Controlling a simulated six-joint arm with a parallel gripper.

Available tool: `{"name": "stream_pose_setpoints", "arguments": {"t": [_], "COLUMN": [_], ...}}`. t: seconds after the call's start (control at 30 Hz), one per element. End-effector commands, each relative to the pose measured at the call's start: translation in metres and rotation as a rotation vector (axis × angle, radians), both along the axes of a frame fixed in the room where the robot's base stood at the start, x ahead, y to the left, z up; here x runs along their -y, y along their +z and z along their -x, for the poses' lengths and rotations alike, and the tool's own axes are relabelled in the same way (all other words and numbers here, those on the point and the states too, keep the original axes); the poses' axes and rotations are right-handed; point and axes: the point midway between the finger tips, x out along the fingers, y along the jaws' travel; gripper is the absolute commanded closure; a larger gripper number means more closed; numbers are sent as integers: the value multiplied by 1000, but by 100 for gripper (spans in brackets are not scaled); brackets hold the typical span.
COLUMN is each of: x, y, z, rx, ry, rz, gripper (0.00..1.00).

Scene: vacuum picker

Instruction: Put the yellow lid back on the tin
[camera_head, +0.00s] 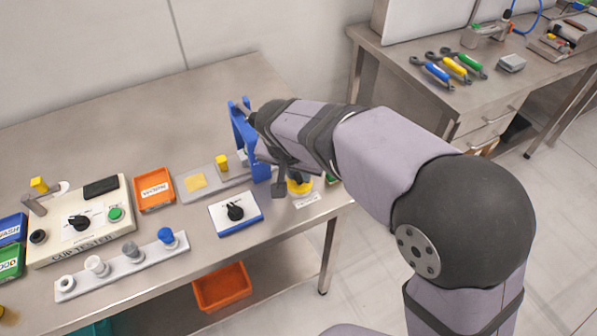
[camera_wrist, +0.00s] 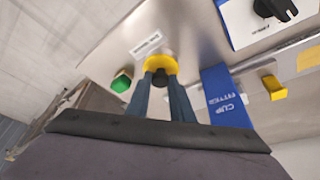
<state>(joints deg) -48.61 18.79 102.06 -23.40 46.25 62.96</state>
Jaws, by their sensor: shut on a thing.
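The yellow lid (camera_wrist: 161,62) shows in the wrist view as a round yellow disc with a dark knob between my fingertips. My gripper (camera_wrist: 160,76) is shut on the lid by this knob. In the head view the yellow lid (camera_head: 299,188) is partly hidden by my arm and sits low near the right end of the table. I cannot make out the tin in either view, and cannot tell whether it is beneath the lid. A white label lies on the table beside the lid.
A blue cup fitter (camera_wrist: 226,98) stands close beside my gripper. A green block (camera_wrist: 121,82) is on the lid's other side. In the head view, a white box with a black knob (camera_head: 236,213), an orange tray (camera_head: 154,189) and a cup tester (camera_head: 90,222) stand leftward. The table's rear is clear.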

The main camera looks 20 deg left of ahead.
Motion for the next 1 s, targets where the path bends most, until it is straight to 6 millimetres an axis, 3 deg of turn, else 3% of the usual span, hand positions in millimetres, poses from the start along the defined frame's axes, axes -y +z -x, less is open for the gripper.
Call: {"name": "stream_pose_setpoints", "arguments": {"t": [0.27, 0.3, 0.4, 0.6, 0.7, 1.0], "x": [0, 0, 0, 0, 0, 0], "y": [0, 0, 0, 0, 0, 1], "z": [0, 0, 0, 0, 0, 0], "rx": [0, 0, 0, 0, 0, 0], "ry": [0, 0, 0, 0, 0, 0], "rz": [0, 0, 0, 0, 0, 0], "gripper": [100, 77, 58, 58, 39, 39]}}
